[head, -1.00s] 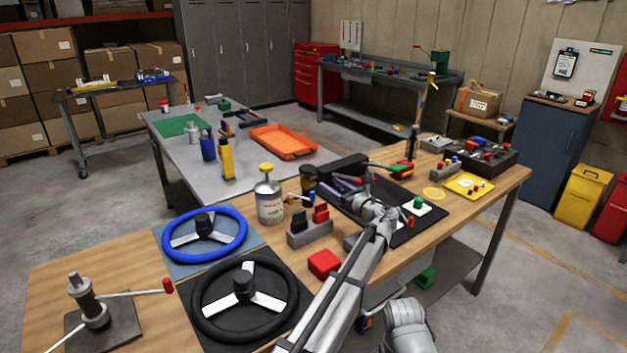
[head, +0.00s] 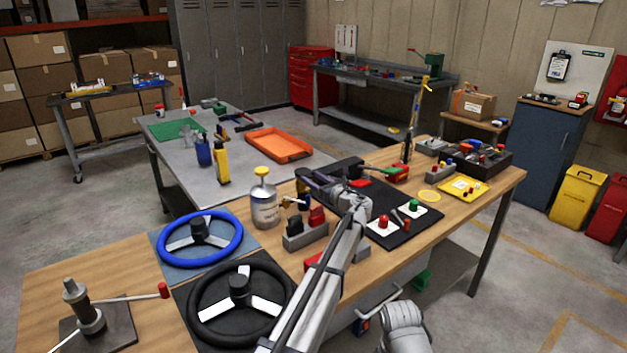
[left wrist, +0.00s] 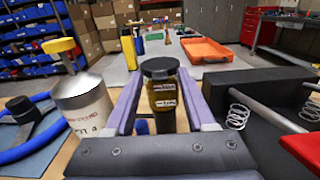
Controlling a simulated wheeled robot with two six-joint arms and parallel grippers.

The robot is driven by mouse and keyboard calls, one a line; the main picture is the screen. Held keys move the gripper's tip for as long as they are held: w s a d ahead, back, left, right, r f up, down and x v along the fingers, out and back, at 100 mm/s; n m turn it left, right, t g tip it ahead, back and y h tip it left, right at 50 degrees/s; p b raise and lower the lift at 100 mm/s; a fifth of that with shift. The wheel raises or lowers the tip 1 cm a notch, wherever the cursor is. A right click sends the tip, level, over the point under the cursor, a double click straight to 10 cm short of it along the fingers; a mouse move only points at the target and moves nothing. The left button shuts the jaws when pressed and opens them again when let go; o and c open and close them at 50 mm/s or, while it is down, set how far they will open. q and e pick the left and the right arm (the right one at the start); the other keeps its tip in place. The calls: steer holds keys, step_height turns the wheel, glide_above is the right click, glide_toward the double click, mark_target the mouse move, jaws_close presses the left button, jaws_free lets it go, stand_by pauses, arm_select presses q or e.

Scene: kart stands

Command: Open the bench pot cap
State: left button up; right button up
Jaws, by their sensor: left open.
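The pot, an amber jar with a black cap (left wrist: 162,69) and small labels, stands upright in the left wrist view. My left gripper (head: 308,182) is over the workbench in the head view. Its two purple fingers, open, point toward the jar in the left wrist view (left wrist: 155,100), one on each side of it. I cannot tell whether either finger touches it.
A silver can with a yellow cap (head: 265,205) stands close left of the gripper. A grey block with red and black parts (head: 305,234) lies below it. Two steering wheels, blue (head: 200,243) and black (head: 240,300), lie at left. An orange tray (head: 278,146) is on the table behind.

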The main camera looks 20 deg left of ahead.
arm_select(q)
steer(key=shift+c, duration=0.2)
jaws_close()
stand_by(1.1)
